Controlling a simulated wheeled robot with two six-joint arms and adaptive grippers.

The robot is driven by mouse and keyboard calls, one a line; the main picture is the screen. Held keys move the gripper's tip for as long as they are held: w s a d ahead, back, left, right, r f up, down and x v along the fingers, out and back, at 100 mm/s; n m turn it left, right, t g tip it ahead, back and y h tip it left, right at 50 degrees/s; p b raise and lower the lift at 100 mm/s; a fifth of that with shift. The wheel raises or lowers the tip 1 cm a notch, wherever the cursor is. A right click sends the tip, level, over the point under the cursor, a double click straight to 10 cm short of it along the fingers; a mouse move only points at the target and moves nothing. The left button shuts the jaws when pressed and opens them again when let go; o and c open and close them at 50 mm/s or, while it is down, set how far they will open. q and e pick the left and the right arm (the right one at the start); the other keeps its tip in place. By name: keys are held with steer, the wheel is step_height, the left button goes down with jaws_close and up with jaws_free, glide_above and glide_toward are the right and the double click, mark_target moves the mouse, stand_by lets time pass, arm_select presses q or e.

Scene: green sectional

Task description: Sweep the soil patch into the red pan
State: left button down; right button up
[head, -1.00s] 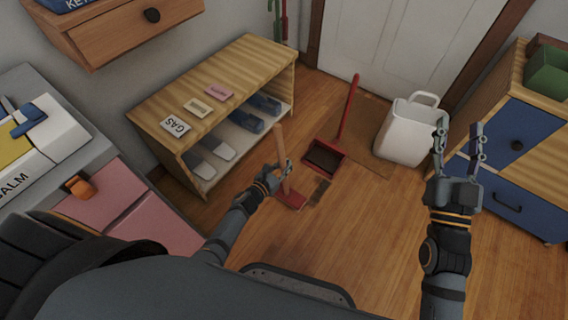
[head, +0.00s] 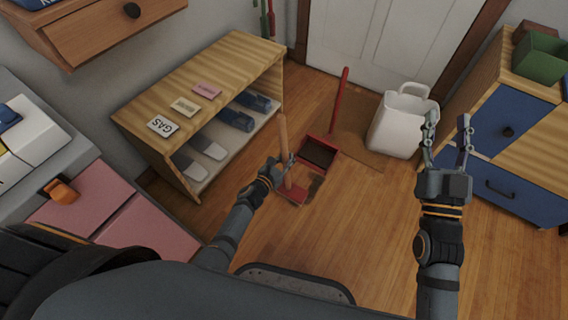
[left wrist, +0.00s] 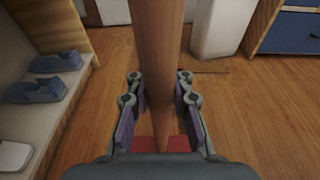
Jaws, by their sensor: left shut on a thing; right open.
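The broom has a wooden handle (head: 283,140) and a red head (head: 291,192) low at the floor. My left gripper (head: 289,161) is shut around the handle; the left wrist view shows its fingers (left wrist: 160,100) on both sides of the wood. The soil patch (head: 317,183) is a dark smear on the floor, just right of the broom head and in front of the pan. The red pan (head: 318,152), with a long upright red handle (head: 340,98), sits beyond the soil. In the left wrist view the broom handle hides much of the floor ahead. My right gripper (head: 448,145) is open and empty, raised at the right.
A wooden shoe shelf (head: 200,90) stands close on the left. A white bin (head: 400,125) stands on a brown mat (head: 372,153) right of the pan, before the door. A blue-drawered cabinet (head: 500,155) is at right. The front floor is clear.

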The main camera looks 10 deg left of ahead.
arm_select(q)
steer(key=shift+w+r, duration=0.1)
steer(key=shift+w, duration=0.05)
steer(key=x, duration=0.1)
steer(key=b+x, duration=0.1)
steer(key=x, duration=0.1)
steer(key=shift+w+d+r+b, duration=0.1)
steer(key=shift+w+r+b, duration=0.1)
steer(key=shift+b, duration=0.1)
steer(key=b+x, duration=0.2)
steer(key=x, duration=0.1)
steer(key=shift+w+d+r, duration=0.15)
steer(key=shift+w+r, duration=0.05)
steer(key=shift+w, duration=0.1)
stand_by(0.3)
